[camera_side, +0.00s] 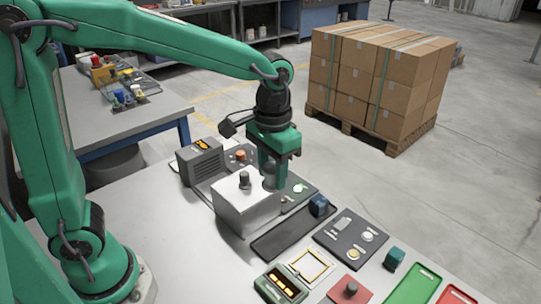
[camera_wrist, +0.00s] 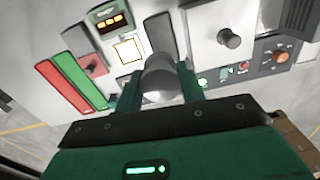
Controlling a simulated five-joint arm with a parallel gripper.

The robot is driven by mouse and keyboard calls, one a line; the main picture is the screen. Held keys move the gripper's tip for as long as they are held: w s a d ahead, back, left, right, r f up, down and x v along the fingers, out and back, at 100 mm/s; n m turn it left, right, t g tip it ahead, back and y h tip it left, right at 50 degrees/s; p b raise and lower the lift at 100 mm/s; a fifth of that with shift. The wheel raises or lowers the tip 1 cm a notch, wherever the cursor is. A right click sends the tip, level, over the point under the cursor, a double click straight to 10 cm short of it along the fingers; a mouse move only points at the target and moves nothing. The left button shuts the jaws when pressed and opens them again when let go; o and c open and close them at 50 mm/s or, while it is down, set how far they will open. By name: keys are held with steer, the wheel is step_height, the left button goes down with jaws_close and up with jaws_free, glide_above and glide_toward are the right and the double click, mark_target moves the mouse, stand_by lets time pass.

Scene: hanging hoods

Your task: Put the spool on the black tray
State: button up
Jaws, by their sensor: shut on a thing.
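My gripper (camera_side: 273,182) points down and is shut on a grey, rounded thing that looks like the spool (camera_wrist: 160,77). In the wrist view the spool sits between the two green fingers; in the side view it is largely hidden by them. The black tray (camera_side: 280,238) is a long, dark, shallow tray on the table. How high the spool is above the table is hard to tell.
A white box (camera_side: 245,212) with a dark knob stands beside my gripper. A blue block (camera_side: 318,206) is at the tray's far end. A dark panel (camera_side: 338,248), a green meter (camera_side: 281,285) and a grey speaker-like box (camera_side: 201,160) are nearby. The table's front left is clear.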

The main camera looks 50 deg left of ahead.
step_height(320, 180, down, 11)
steer(key=shift+f, duration=0.15)
steer(key=shift+f, duration=0.15)
steer(key=shift+f, duration=3.25)
steer(key=shift+f, duration=0.55)
steer(key=o, duration=1.1)
steer(key=shift+r, duration=0.1)
step_height(320, 180, up, 8)
